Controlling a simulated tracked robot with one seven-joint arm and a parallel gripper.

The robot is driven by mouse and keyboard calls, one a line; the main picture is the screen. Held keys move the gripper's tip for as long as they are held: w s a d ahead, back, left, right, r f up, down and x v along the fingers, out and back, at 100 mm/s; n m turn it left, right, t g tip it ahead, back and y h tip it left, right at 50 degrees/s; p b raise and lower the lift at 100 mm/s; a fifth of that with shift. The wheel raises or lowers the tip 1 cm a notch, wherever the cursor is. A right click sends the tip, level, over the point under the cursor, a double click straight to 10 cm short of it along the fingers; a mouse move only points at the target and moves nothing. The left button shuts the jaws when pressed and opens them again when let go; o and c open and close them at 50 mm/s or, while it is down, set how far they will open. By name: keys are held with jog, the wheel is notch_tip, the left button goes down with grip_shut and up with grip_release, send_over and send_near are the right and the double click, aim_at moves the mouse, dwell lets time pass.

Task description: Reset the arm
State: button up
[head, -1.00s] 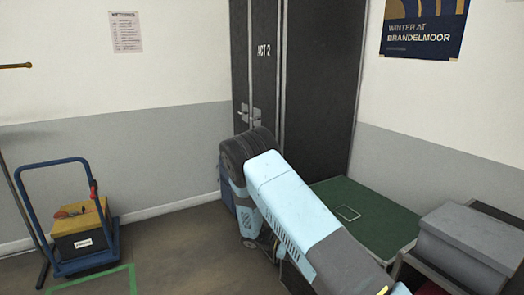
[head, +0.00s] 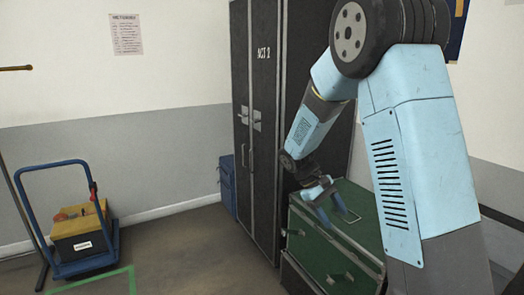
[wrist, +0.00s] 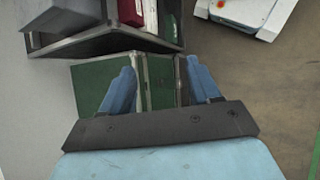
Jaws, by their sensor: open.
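My arm rises at the right of the head view and bends down toward the middle. My gripper (head: 332,212) is open, with two blue fingers pointing down in front of or over a green trunk (head: 325,252) with metal edges. In the wrist view the fingers of my gripper (wrist: 160,72) are spread apart with nothing between them. The green trunk (wrist: 154,95) lies beyond them there, and I cannot tell how large the gap is.
A tall dark cabinet (head: 257,170) marked ACT 2 stands close behind the gripper. A blue case (head: 227,186) sits beside it. A blue trolley (head: 50,165) carries a yellow-topped box (head: 82,245) at left. An open dark case (wrist: 95,42) shows in the wrist view. Floor between trolley and cabinet is clear.

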jog(key=s+d+r+m+t+y, duration=0.1)
jog(key=s+r+m+t+y, duration=0.1)
jog(key=s+r, duration=0.7)
jog(key=s+d+r+m+t+y, duration=0.1)
jog(key=s+r+m+t+y, duration=0.2)
jog(key=s+r+t, duration=0.4)
jog(key=shift+s+d+r+m+y, duration=0.3)
jog(key=shift+s+r+y, duration=0.85)
jog(key=shift+s, duration=2.65)
jog(key=shift+r+h, duration=0.2)
jog(key=shift+h, duration=0.05)
jog(key=shift+c, duration=0.4)
